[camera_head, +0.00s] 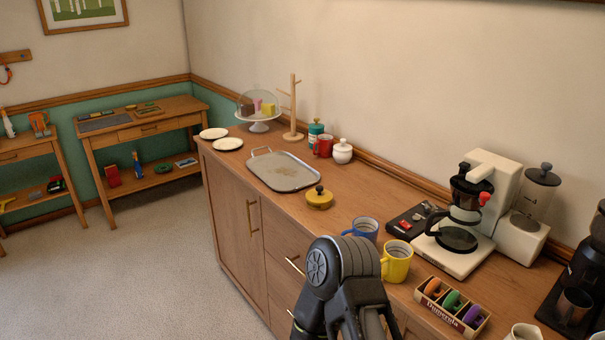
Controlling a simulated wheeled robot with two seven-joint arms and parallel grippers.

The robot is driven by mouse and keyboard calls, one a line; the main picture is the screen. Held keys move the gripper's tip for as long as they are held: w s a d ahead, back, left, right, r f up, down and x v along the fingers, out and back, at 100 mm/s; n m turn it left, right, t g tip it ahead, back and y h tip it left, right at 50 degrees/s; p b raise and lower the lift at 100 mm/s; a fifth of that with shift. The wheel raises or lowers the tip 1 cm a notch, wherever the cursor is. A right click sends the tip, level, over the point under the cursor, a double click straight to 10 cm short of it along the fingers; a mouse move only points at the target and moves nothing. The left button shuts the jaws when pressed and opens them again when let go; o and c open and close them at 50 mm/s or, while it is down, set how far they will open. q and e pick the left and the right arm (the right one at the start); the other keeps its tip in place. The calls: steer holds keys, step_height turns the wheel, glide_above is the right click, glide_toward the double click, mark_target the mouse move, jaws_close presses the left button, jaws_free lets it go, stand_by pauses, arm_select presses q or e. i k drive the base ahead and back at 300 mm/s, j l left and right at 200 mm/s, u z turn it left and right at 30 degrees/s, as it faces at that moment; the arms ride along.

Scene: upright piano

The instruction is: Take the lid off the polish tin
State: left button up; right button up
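A round yellow tin with a dark knob on its lid (319,198) sits upright on the wooden cabinet top, just right of the grey tray. I take it to be the polish tin, and its lid appears to be on. One of my dark arms rises from the bottom centre, in front of the cabinet and nearer than the tin. I cannot tell which arm it is. No gripper fingertips show clearly, and nothing of mine touches the tin.
A stained grey tray (283,187) lies left of the tin. A blue mug (364,230) and a yellow mug (396,262) stand nearer. A coffee machine (476,222) and a box of coloured rolls (451,306) are at right.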

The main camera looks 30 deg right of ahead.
mark_target(319, 195)
steer(key=i+z, duration=0.35)
steer(key=i, duration=0.75)
